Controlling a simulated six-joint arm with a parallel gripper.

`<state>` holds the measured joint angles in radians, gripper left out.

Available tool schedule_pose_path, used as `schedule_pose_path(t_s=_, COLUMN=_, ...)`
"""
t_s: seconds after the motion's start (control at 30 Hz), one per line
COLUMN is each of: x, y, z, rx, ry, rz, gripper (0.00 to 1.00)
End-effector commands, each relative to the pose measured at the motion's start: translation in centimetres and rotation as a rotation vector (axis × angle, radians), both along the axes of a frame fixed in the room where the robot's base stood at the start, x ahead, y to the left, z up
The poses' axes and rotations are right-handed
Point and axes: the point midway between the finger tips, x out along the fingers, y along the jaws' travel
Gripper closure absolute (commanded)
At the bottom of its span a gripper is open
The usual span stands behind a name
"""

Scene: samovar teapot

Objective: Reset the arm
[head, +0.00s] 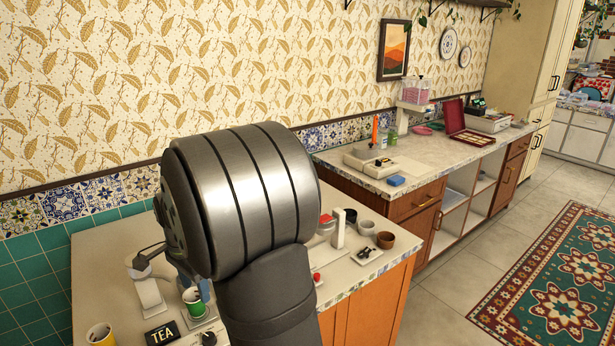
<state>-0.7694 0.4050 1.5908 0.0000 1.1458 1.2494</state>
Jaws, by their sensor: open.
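My arm (245,200), with a large metallic, dark-banded joint, fills the middle of the head view above the near counter. My gripper is not seen; the arm's own bulk covers the area behind it. A green cup (193,301) stands on a small tray just left of the arm. A yellow cup (100,335) is at the lower left edge. A black sign reading TEA (162,334) lies between them. No samovar or teapot can be made out.
The near counter (95,262) has bare space at its left. Right of the arm are a dark cup (351,216), a brown bowl (385,240) and a small white tray (366,257).

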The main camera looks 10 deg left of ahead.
Motion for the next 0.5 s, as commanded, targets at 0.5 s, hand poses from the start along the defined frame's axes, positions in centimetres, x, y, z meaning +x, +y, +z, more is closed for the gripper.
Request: schedule_pose_path(t_s=0.5, x=0.0, y=0.0, z=-8.5, rx=-0.003, ry=0.004, rz=0.000, gripper=0.46)
